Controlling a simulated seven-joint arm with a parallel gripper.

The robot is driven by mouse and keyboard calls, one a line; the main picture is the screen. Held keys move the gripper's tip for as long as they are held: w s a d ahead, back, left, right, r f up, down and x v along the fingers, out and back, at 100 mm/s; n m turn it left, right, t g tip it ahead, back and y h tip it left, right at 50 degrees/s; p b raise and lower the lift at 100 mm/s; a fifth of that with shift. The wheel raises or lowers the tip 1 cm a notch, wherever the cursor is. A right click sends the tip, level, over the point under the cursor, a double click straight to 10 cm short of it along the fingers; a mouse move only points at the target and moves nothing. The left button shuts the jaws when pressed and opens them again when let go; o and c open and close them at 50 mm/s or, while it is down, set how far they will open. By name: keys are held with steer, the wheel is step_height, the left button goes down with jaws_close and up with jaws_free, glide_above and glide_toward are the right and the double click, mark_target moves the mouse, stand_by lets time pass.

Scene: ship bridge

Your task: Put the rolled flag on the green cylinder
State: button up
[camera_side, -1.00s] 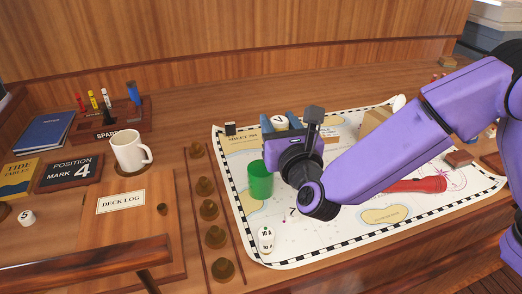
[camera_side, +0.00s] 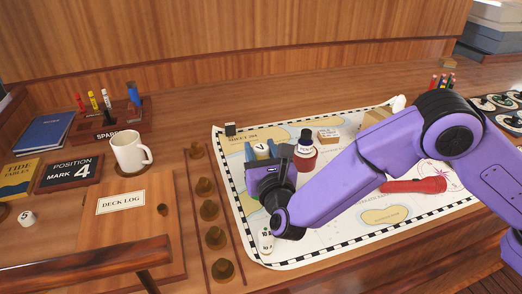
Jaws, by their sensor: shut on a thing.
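My gripper (camera_side: 262,151) has blue fingers and is shut on a pale roll with a dark mark on its end, which I take to be the rolled flag (camera_side: 261,148). Only this pale end shows between the fingers; the rest is hidden by the gripper's body. The gripper is over the left part of the chart.
A dark-capped bottle (camera_side: 305,138) stands in a red holder (camera_side: 303,161) right of my gripper. A white numbered piece (camera_side: 265,240) is close below my wrist. A red object (camera_side: 413,185) lies on the chart (camera_side: 340,240). Brown knobs (camera_side: 209,210) and a white mug (camera_side: 129,152) are left.

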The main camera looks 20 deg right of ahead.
steer(key=shift+f, duration=0.1)
steer(key=o, duration=1)
steer(key=shift+o, duration=0.2)
steer(key=s, duration=1.2)
steer(key=shift+a, duration=0.45)
